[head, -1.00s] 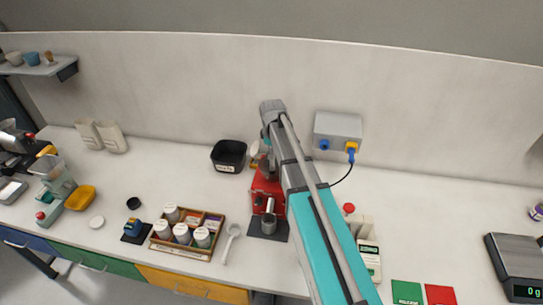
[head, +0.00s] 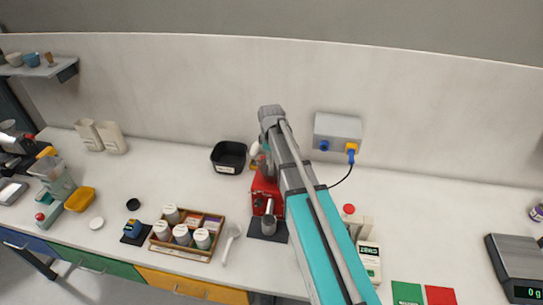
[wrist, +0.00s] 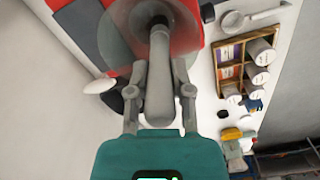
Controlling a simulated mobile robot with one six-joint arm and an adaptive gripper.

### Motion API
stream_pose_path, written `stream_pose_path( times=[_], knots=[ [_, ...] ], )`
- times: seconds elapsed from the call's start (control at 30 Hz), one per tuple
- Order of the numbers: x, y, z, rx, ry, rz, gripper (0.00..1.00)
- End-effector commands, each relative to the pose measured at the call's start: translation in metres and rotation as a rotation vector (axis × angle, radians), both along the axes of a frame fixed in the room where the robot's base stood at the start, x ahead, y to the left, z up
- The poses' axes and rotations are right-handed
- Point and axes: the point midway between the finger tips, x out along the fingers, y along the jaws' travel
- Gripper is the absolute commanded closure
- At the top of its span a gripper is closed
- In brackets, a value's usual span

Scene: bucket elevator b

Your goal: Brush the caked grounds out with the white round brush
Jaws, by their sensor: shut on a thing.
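My gripper (wrist: 159,92) is shut on the pale handle of the round brush (wrist: 159,85), which looks grey-white in the wrist view. The handle reaches away from the fingers into a translucent round hopper (wrist: 188,30) on the red machine (wrist: 65,5). The brush's far end is blurred there, so I cannot tell whether it touches the inside. Caked grounds cannot be made out. In the head view the red machine (head: 262,187) stands on the counter with a metal cup (head: 268,224) at its front. My arm hides the gripper and most of the hopper there.
A black bin (head: 229,170) stands behind and left of the machine. A white rounded piece (head: 255,149) shows beside my arm. A wooden tray of jars (head: 187,249) and a white scoop (head: 228,246) lie left. A grey socket box (head: 337,132) is on the wall.

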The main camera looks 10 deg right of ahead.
Motion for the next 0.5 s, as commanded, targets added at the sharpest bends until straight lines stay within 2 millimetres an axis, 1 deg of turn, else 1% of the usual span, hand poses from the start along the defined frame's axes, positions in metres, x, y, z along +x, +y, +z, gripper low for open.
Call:
stream_pose_path(
  times=[0.3, 0.5],
  knots=[
    [-0.0021, 0.0008, -0.0003, 0.000, 0.001, 0.000, 1.00],
    [0.0008, -0.0007, -0.0001, 0.000, 0.001, 0.000, 1.00]
  ],
)
